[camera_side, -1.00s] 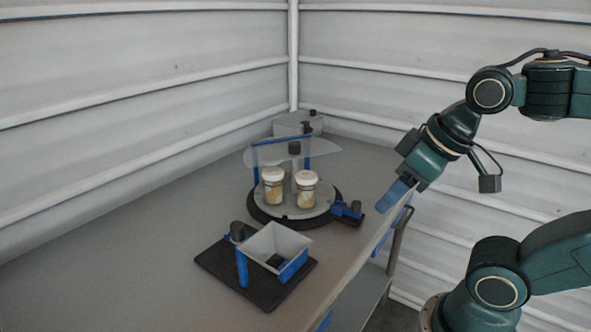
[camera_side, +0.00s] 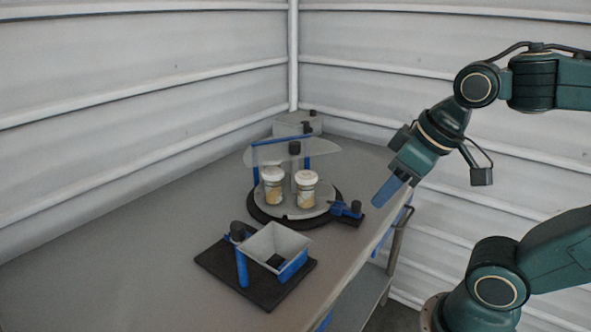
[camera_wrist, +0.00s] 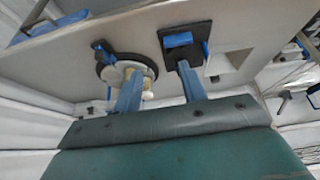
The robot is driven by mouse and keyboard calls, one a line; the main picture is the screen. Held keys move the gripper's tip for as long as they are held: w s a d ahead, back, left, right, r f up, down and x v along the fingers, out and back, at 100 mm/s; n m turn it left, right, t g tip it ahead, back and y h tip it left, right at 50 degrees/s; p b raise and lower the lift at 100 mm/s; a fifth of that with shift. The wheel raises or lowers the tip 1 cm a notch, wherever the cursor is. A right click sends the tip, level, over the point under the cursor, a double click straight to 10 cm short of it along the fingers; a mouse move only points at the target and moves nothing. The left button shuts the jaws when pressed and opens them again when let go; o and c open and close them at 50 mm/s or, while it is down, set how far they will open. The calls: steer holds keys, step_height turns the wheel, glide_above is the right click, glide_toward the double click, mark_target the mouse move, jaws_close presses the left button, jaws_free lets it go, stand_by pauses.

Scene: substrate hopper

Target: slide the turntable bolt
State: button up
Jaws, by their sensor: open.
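The turntable (camera_side: 262,209) is a grey disc on a black base towards the back of the table. Its bolt (camera_side: 347,209) is a blue slide with a dark knob, at the turntable's right side near the table edge. My gripper (camera_side: 379,203) is open and empty, just right of the bolt and apart from it, with blue fingers pointing down and left. In the wrist view my two fingers (camera_wrist: 160,92) spread apart, with the turntable (camera_wrist: 113,76) beyond the left one. The bolt (camera_wrist: 101,47) seems to show there as a small blue and dark part.
Two lidded jars (camera_side: 306,190) stand on the turntable beneath a clear panel (camera_side: 322,153). A grey hopper (camera_side: 272,240) with blue supports stands on a black plate (camera_side: 216,256) in front. A grey box (camera_side: 291,124) is at the back. The table's left side is clear.

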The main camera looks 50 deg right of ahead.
steer(key=w+d+g, duration=0.2)
steer(key=w+d, duration=0.2)
steer(key=w, duration=0.2)
steer(key=g, duration=0.3)
glide_above(356, 202)
steer(key=w, duration=0.2)
steer(key=shift+n, duration=0.4)
steer(key=f, duration=0.9)
steer(key=a+f, duration=0.1)
steer(key=f, duration=0.4)
steer(key=shift+f, duration=0.1)
steer(key=shift+d+f, duration=0.4)
steer(key=shift+s, duration=0.2)
steer(key=shift+s, duration=1)
steer(key=shift+w+f, duration=0.1)
steer(key=shift+f, duration=2.4)
